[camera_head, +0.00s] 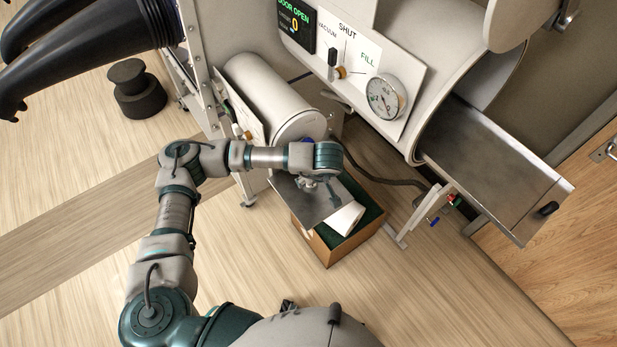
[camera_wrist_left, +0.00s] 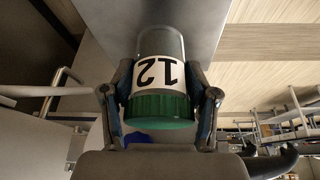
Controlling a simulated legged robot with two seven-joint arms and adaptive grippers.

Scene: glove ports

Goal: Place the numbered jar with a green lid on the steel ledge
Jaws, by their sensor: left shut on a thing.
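The jar (camera_wrist_left: 160,72) shows in the left wrist view with a green lid (camera_wrist_left: 160,108) and a white label reading 12. My left gripper (camera_wrist_left: 160,96) is shut on it, one finger on each side near the lid. In the head view my left gripper (camera_head: 322,186) is over a flat steel ledge (camera_head: 291,199) below the small cylindrical port, and my wrist hides most of the jar. The ledge also shows behind the jar in the left wrist view (camera_wrist_left: 212,22). I cannot tell whether the jar's base touches it. My right gripper is out of view.
A large steel tray (camera_head: 490,180) sticks out of the big chamber at right. A pressure gauge (camera_head: 386,97) is above. Black gloves (camera_head: 90,45) hang at upper left.

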